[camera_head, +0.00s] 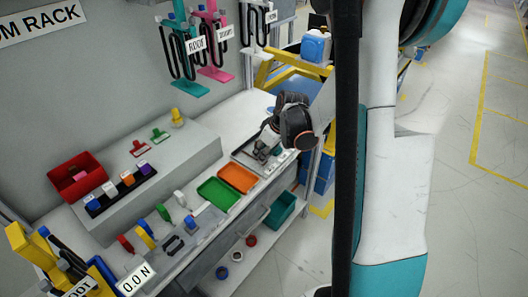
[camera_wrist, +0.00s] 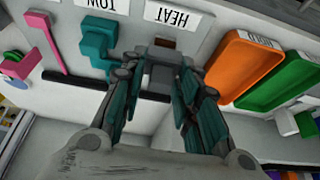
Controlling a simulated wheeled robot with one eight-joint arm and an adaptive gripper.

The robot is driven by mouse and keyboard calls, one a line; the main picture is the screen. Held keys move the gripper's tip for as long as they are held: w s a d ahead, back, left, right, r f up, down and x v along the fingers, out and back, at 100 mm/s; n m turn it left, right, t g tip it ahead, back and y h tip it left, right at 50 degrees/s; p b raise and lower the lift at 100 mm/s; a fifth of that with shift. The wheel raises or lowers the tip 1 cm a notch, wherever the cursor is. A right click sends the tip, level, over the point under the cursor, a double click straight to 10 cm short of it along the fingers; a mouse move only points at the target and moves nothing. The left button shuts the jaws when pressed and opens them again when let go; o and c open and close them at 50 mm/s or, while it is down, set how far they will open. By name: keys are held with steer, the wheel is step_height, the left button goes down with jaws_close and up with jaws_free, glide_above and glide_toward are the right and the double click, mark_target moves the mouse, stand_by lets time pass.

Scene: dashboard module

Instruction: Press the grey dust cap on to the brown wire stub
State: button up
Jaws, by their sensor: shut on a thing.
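In the wrist view a grey block-like piece (camera_wrist: 163,76), apparently the dust cap, sits between the fingers of my gripper (camera_wrist: 160,74). The gripper is shut on it. A small brown end (camera_wrist: 164,43), apparently the wire stub, shows just beyond the grey piece, below the upside-down HEAT label. I cannot tell whether the cap touches or covers the stub. In the head view my gripper (camera_head: 263,150) points down over the grey panel at the bench's far right end. The cap and stub are too small or hidden to make out there.
In the wrist view a pink wire piece (camera_wrist: 47,40) and a teal piece (camera_wrist: 97,44) lie left of the gripper. An orange tray (camera_wrist: 245,65) and a green tray (camera_wrist: 292,82) lie to the right. A red bin (camera_head: 75,178) stands farther along the bench.

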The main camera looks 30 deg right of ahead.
steer(key=shift+f+b, duration=1)
steer(key=shift+f, duration=0.2)
steer(key=shift+r, duration=0.25)
steer(key=shift+r+p, duration=0.6)
steer(key=shift+r, duration=0.1)
steer(key=shift+f+b, duration=0.9)
steer(key=shift+b, duration=0.1)
stand_by(1.9)
steer(key=o, duration=0.8)
steer(key=v, duration=1.2)
steer(key=shift+w, duration=0.1)
steer(key=shift+c, duration=0.4)
